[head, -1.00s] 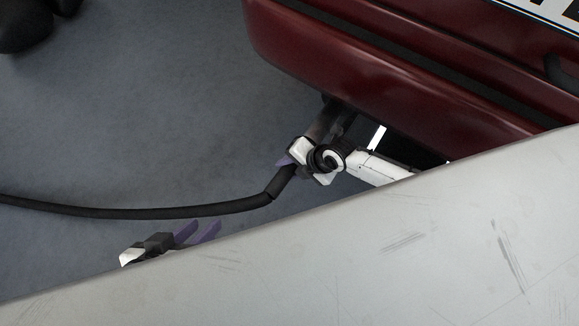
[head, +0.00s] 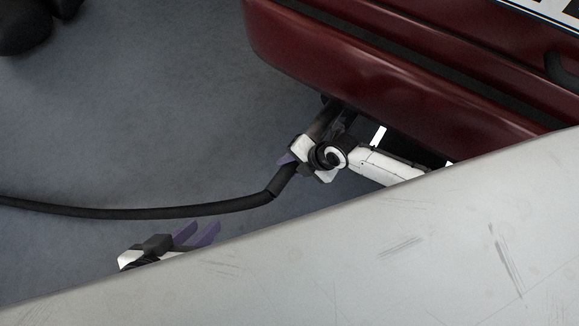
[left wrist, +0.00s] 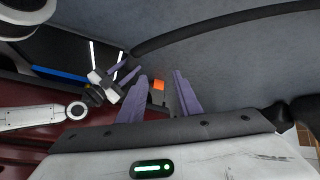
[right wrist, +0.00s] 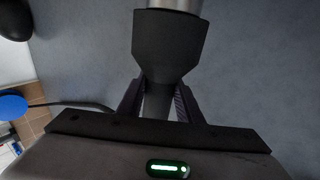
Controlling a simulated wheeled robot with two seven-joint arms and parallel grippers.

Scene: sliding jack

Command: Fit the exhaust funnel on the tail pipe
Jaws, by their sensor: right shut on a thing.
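The black exhaust funnel (right wrist: 168,48) fills the upper middle of the right wrist view. My right gripper (right wrist: 158,92) is shut on its narrow neck. The metallic tail pipe (right wrist: 168,5) shows at the funnel's wide mouth, in line with it; how far it goes inside is hidden. In the head view my right gripper (head: 294,154) is beneath the dark red car's bumper, with the black hose trailing left from it. My left gripper (head: 197,235) is open and empty, low and to the left, apart from the funnel. Its spread purple fingers (left wrist: 161,97) show in the left wrist view.
The dark red car (head: 400,80) stands at the upper right. The black hose (head: 150,212) curves across the left. A large grey surface (head: 400,250) covers the lower right and hides parts of my arms. Grey floor (head: 140,120) is open at left.

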